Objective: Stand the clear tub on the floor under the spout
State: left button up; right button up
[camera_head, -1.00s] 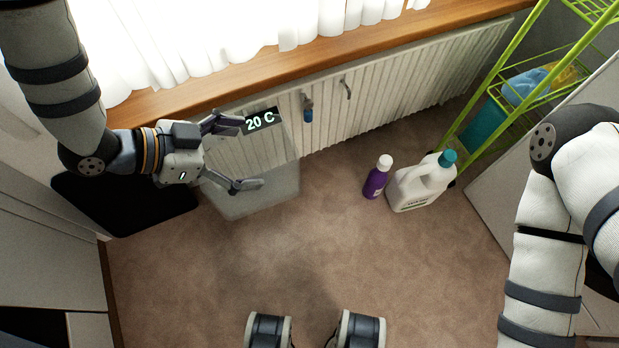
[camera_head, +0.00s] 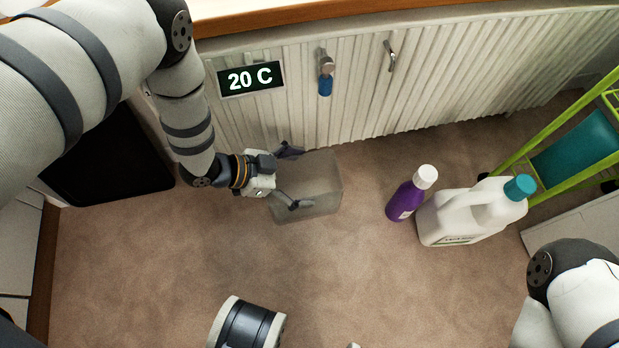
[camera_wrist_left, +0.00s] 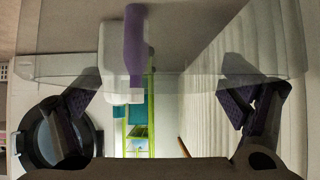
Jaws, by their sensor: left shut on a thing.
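The clear tub (camera_head: 322,180) is a see-through box in front of the ribbed panel, below the blue-tipped spout (camera_head: 325,72) in the head view. My left gripper (camera_head: 294,178) is shut on the tub from its left side, one finger towards the panel and one towards me. In the left wrist view the tub's clear wall (camera_wrist_left: 200,62) spans the top between the fingers. I cannot tell whether its base touches the floor (camera_head: 200,270). My right gripper is out of view; only part of that arm shows at the lower right.
A purple bottle (camera_head: 406,198) and a white jug with a teal cap (camera_head: 460,218) stand right of the tub. A green rack (camera_head: 560,180) is beyond them. A "20 C" display (camera_head: 250,78) and a second metal fitting (camera_head: 390,55) are on the panel. Open carpet lies in front.

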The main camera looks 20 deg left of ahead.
pick_arm(q)
jog(key=b, duration=0.3)
send_over(306, 182)
jog(key=f, duration=0.5)
jog(key=shift+s+d+f, duration=0.1)
jog(key=shift+s+f, duration=0.15)
jog(key=shift+f, duration=0.15)
jog(key=shift+w+f+b, duration=0.15)
jog(key=shift+f+b, duration=0.5)
jog(key=shift+f, duration=0.3)
jog(key=shift+w+f+b, duration=0.15)
jog(key=shift+f+b, duration=0.5)
jog(key=shift+f, duration=0.3)
jog(key=o, duration=1.4)
jog(key=shift+c, duration=0.2)
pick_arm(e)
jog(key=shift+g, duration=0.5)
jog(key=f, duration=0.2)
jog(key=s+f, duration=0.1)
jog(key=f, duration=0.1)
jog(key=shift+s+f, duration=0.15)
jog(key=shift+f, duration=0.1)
